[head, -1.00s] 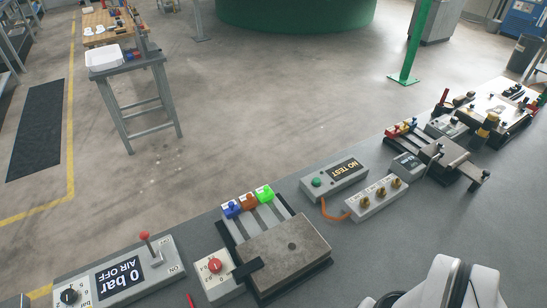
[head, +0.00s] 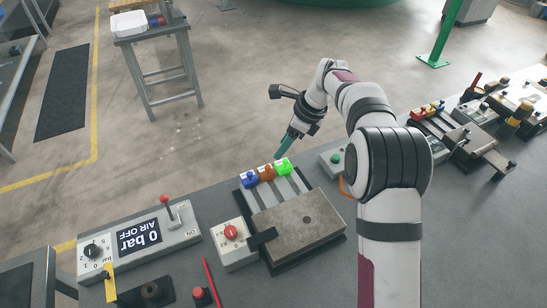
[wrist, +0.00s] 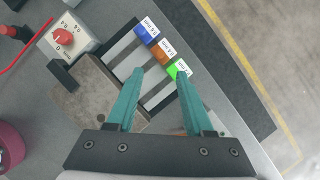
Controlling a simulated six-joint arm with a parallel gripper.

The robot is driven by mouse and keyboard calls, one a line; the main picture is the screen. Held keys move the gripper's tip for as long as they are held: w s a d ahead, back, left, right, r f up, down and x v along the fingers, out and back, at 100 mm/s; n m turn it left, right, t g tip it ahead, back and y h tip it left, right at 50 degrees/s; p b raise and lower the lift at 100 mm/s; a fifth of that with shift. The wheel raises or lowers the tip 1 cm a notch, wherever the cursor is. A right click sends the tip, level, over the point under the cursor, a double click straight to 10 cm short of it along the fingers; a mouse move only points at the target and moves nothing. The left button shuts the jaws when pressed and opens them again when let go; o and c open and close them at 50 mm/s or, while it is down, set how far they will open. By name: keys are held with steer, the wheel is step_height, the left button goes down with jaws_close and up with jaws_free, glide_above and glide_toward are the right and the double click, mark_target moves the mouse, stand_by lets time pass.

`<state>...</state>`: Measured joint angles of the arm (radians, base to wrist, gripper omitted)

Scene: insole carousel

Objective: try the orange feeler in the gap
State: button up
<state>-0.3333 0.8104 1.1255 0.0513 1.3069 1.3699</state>
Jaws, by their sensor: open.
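The orange feeler (head: 266,172) sits between the blue feeler (head: 250,179) and the green feeler (head: 283,166) at the far end of a slotted black fixture. In the wrist view the orange feeler (wrist: 161,51) lies just beyond my fingertips, with the green one close to the right fingertip. A heavy grey block (head: 298,226) covers the near part of the fixture; the gap itself cannot be made out. My gripper (head: 281,154) is open and empty, its teal fingers pointing down above the green feeler's end. In the wrist view the gripper (wrist: 160,74) shows its fingers apart.
A box with a red knob (head: 232,240) stands left of the block, and an air panel (head: 140,244) with a red-tipped lever further left. A box with a green button (head: 333,158) is at right, partly behind my arm. The bench edge runs just beyond the feelers.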

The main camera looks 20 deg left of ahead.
mark_target(269, 167)
steer(key=x, duration=0.9)
steer(key=shift+f, duration=0.2)
steer(key=shift+c, duration=0.4)
jaws_close()
